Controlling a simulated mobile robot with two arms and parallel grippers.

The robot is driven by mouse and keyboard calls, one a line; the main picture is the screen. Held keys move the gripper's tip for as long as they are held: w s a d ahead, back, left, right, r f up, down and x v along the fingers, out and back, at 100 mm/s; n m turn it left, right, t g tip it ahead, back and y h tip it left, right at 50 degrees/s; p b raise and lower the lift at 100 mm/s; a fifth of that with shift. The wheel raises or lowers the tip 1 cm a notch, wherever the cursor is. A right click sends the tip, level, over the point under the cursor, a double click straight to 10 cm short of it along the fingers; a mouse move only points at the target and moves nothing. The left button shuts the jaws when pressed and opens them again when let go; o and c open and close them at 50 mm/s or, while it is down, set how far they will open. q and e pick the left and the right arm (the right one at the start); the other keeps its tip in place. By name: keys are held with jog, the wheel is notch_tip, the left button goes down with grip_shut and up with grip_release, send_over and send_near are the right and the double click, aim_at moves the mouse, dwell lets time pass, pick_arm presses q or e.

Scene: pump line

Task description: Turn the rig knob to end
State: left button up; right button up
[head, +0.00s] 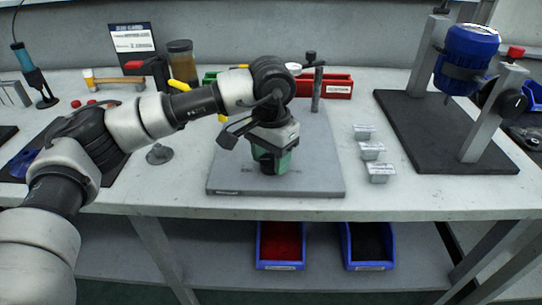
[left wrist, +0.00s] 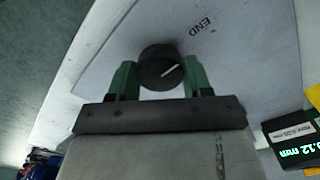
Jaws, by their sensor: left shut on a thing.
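The rig knob (left wrist: 160,68) is round and black with a white pointer line. In the left wrist view it sits on a pale plate marked "END" (left wrist: 200,26). The pointer line slants to the upper right, turned somewhat below the direction of the "END" mark. My left gripper (left wrist: 159,78) is shut on the knob, with one green finger on each side. In the head view my left gripper (head: 272,160) points down over the grey board (head: 320,180) and hides the knob. My right gripper is not in view.
A display reading about 0.12 mm (left wrist: 298,152) stands close by at the right of the wrist view. Several small grey blocks (head: 371,151) lie right of the board. A blue pump motor (head: 467,58) stands on a black base. Red bins (head: 338,86) are behind.

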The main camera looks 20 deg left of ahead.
aim_at(271, 159)
pick_arm(q)
jog(key=o, duration=0.9)
jog(key=shift+r, duration=0.15)
jog(key=shift+r, duration=0.35)
notch_tip(271, 159, up, 10)
jog(key=shift+p, duration=0.6)
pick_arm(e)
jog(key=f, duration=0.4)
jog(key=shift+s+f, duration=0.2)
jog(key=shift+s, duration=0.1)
pick_arm(q)
jog(key=shift+f, duration=0.1)
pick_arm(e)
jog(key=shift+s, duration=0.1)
